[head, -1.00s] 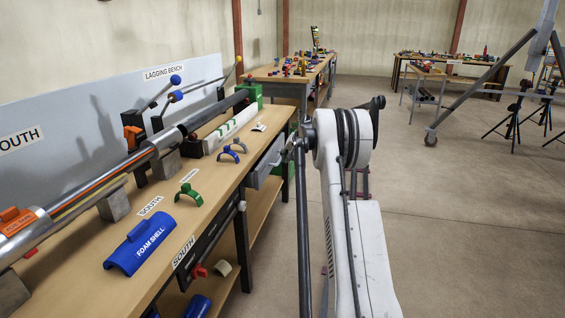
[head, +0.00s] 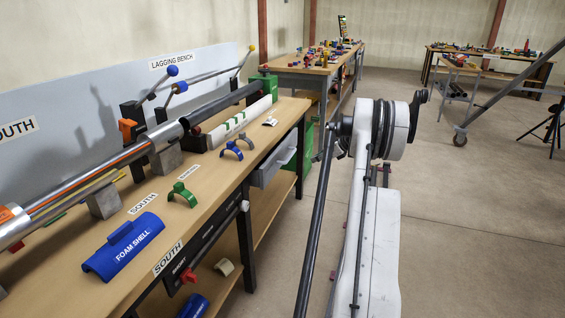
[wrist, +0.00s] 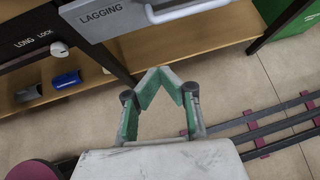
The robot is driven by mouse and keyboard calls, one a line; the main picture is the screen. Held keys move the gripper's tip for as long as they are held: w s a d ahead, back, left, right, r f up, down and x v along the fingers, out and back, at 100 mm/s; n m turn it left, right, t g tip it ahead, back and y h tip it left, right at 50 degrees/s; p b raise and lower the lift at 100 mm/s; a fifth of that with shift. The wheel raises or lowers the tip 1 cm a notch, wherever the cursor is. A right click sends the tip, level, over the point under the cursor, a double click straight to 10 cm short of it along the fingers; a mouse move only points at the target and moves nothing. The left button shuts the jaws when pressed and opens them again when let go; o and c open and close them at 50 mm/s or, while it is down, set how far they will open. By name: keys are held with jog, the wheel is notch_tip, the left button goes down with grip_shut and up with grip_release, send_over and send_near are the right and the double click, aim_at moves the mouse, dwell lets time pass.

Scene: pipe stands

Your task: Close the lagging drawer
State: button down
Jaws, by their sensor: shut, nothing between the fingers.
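The lagging drawer (head: 277,164) is a grey drawer under the front edge of the long wooden bench, jutting out from the bench front in the head view. In the wrist view its grey front (wrist: 125,28), marked LAGGING, is at the top, with a white bar handle (wrist: 190,12) at its upper right. My gripper (wrist: 158,75) is in the middle of the wrist view, its green-padded fingers meeting at the tips with nothing between them. It appears below the drawer front in the picture, apart from the handle. The head view does not clearly show my gripper.
The bench top (head: 213,188) holds a blue foam shell (head: 125,247), saddles and pipes. A lower shelf (wrist: 165,62) carries a blue and a beige piece. A dark bench leg (wrist: 105,60) stands left of my gripper. Dark rails (wrist: 275,125) cross the floor at right. A green cabinet (head: 306,145) stands beyond the drawer.

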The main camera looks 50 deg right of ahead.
jog(key=w+r+b+x, duration=0.2)
jog(key=b+x, duration=0.1)
jog(key=x, duration=0.9)
jog(key=shift+a+b, duration=0.2)
jog(key=shift+b, duration=0.1)
jog(key=shift+w, duration=0.1)
jog(key=shift+w, duration=0.1)
jog(key=w, duration=0.2)
jog(key=w+a, duration=0.1)
jog(key=w, duration=0.1)
jog(key=shift+a+p, duration=0.1)
jog(key=shift+p, duration=0.2)
jog(key=shift+s, duration=0.1)
